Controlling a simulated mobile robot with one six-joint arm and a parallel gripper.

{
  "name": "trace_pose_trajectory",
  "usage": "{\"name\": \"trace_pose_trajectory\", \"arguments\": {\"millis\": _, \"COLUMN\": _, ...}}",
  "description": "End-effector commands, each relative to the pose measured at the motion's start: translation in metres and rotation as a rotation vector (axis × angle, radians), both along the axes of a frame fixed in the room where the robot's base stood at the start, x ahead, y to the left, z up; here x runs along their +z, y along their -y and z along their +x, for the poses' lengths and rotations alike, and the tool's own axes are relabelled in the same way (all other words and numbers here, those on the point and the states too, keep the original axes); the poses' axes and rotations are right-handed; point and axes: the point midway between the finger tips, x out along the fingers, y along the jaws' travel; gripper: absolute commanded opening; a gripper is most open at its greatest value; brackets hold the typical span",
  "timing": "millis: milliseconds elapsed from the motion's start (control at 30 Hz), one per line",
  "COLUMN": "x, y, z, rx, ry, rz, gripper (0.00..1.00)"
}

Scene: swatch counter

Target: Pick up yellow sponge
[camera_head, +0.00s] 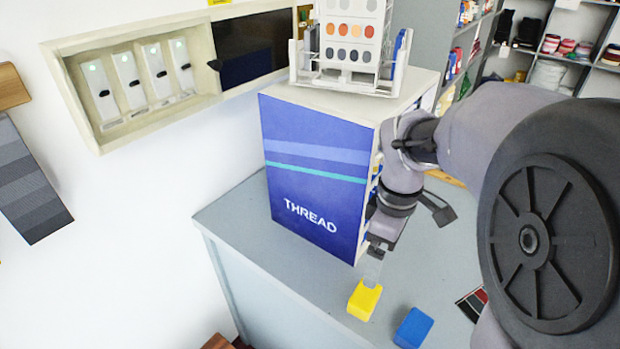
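A yellow sponge (364,300) lies on the grey counter (290,273) near its front edge, in the lower middle of the view. My gripper (375,268) is just above and behind the sponge, beside the lower right corner of the thread cabinet. Its tip seems to reach down close to the sponge's top.
A blue block (413,327) lies to the right of the sponge. A dark and red swatch card (474,303) is farther right. The blue thread cabinet (313,200) stands close on the left, with a white swatch rack (345,75) on top. Bare counter lies behind the blue block.

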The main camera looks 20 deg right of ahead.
Motion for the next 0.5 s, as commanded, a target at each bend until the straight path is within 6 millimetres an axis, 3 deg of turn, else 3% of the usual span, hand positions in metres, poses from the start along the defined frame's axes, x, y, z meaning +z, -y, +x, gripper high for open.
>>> {"name": "trace_pose_trajectory", "arguments": {"millis": 100, "x": -0.042, "y": -0.001, "z": -0.001, "rx": 0.000, "ry": -0.005, "rz": 0.001, "gripper": 0.98}}
{"name": "trace_pose_trajectory", "arguments": {"millis": 300, "x": -0.098, "y": -0.001, "z": -0.001, "rx": -0.001, "ry": -0.002, "rz": 0.001, "gripper": 0.98}}
{"name": "trace_pose_trajectory", "arguments": {"millis": 500, "x": -0.118, "y": -0.001, "z": 0.000, "rx": -0.002, "ry": 0.000, "rz": 0.000, "gripper": 0.98}}
